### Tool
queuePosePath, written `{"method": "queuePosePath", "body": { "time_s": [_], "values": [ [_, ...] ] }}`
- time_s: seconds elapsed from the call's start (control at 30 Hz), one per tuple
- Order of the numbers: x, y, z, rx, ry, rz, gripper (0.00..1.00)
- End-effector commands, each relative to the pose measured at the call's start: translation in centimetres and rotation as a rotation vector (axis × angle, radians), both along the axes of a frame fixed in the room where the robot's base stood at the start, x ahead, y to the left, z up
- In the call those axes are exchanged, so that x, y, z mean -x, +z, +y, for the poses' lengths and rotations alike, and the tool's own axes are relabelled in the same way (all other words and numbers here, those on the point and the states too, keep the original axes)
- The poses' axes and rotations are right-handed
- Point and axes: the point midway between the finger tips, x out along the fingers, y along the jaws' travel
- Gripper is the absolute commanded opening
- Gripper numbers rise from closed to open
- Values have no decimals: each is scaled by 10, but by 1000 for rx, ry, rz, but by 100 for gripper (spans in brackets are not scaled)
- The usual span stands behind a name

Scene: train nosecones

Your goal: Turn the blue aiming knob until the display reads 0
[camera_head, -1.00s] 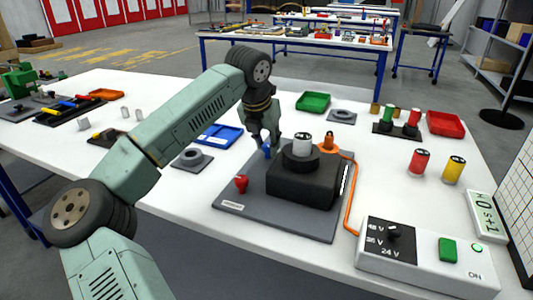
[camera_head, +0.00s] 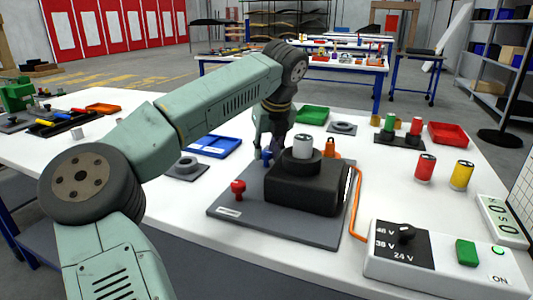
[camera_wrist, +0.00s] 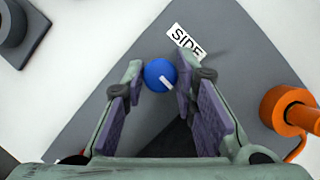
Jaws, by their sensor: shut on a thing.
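The blue aiming knob (camera_head: 266,155) stands at the back left of the grey plate (camera_head: 225,205), beside the black block (camera_head: 300,190). In the wrist view the blue knob (camera_wrist: 158,77) is round, with a white mark pointing to the lower right. My gripper (camera_head: 272,148) reaches down over it from behind, and the wrist view shows the fingers of my gripper (camera_wrist: 165,85) on either side of the knob, shut on it. The display (camera_head: 503,218) at the right edge is seen aslant; its digits include zeros, but I cannot read its value surely.
A red knob (camera_head: 238,190) stands on the plate's left, an orange part (camera_head: 329,148) behind the block. An orange cable (camera_head: 357,200) runs towards the white control box (camera_head: 440,262). A grey ring part (camera_head: 187,167) and a blue tray (camera_head: 215,146) lie left of the plate.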

Motion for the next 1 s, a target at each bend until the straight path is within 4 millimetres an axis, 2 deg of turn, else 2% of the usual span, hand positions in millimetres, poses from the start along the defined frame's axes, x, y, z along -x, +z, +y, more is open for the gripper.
{"method": "queuePosePath", "body": {
  "time_s": [0.6,0.63,0.9,1.0],
  "values": [
    [0,1,-1,1,42,0,0],
    [0,1,-1,2,41,-1,27],
    [0,1,-1,1,41,0,45],
    [0,0,0,1,41,0,45]
  ]
}}
